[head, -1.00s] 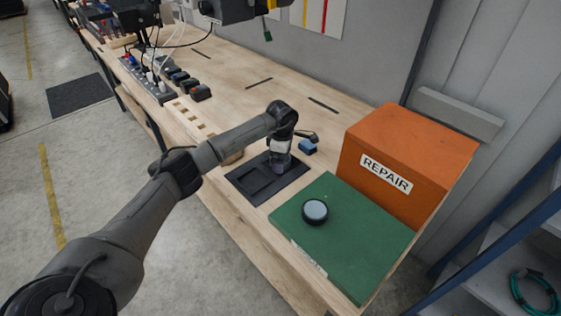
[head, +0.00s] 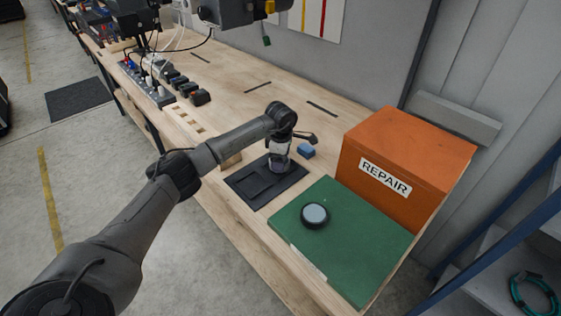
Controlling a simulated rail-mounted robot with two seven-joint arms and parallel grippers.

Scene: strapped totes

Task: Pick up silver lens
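My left arm comes in from the left, and my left gripper (head: 279,161) points down over the dark tray (head: 247,184) on the bench. A pale silver-grey part shows at the gripper, just below the wrist. I cannot tell whether it is the silver lens or part of the gripper. The fingertips are too small and dark to tell whether they are open or shut. A round black lens-like piece (head: 315,215) with a pale bluish face lies on the green mat (head: 348,254), apart from the gripper. My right gripper is not in view.
An orange REPAIR box (head: 408,150) stands behind the green mat. A small blue block (head: 306,151) lies right of the gripper. A wooden holder with holes (head: 186,121) and several dark blocks (head: 190,90) lie further back left. The bench behind the gripper is mostly clear.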

